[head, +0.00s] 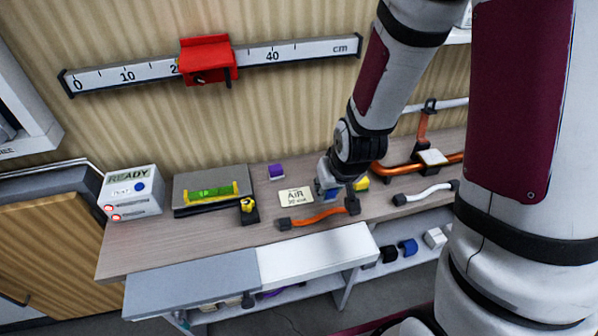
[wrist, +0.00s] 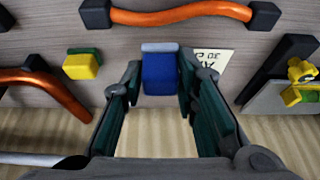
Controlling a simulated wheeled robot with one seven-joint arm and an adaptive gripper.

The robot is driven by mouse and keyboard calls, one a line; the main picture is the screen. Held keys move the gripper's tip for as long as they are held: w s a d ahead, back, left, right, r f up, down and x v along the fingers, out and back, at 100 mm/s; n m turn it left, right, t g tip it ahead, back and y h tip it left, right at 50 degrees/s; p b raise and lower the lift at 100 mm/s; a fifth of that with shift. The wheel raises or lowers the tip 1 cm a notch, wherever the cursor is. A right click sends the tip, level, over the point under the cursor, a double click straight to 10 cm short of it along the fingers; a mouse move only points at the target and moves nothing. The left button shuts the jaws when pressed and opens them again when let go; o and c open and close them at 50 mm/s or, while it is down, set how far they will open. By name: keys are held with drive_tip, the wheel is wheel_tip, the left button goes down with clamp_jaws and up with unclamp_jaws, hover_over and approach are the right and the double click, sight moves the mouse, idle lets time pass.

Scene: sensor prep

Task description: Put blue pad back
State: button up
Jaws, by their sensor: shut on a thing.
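A blue pad (wrist: 160,74), block-shaped with a pale grey strip at its far end, sits between the fingers of my gripper (wrist: 157,85) in the wrist view. My gripper is shut on it. In the head view, my gripper (head: 338,185) is low over the middle of the wooden bench, and part of the blue pad (head: 328,192) shows beside a finger. I cannot tell whether the pad touches the bench top. A yellow block (head: 362,183) with a green part (wrist: 82,51) stands close by. A purple block (head: 276,170) stands at the back of the bench.
A note card (head: 296,197) lies left of my gripper. An orange handle (head: 318,217) is in front, a white handle (head: 425,192) and copper pipe (head: 396,166) to the right. A level (head: 212,190) and READY box (head: 133,195) are at left. Small blocks (head: 408,246) sit on the lower shelf.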

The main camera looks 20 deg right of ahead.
drive_tip(key=shift+a+f, duration=0.15)
drive_tip(key=w+b, duration=0.2)
drive_tip(key=b, duration=0.1)
drive_tip(key=shift+w+a+f+b, duration=0.15)
drive_tip(key=shift+f+b, duration=0.05)
drive_tip(key=shift+b, duration=0.1)
drive_tip(key=b, duration=0.4)
hover_over(305, 167)
drive_tip(key=s, duration=0.2)
drive_tip(key=shift+w+f, duration=0.25)
drive_tip(key=shift+f, duration=0.25)
drive_tip(key=shift+f+b, duration=1.35)
drive_tip(key=shift+f, duration=0.35)
drive_tip(key=shift+f, duration=0.15)
drive_tip(key=o, duration=1.1)
drive_tip(key=shift+o, duration=0.2)
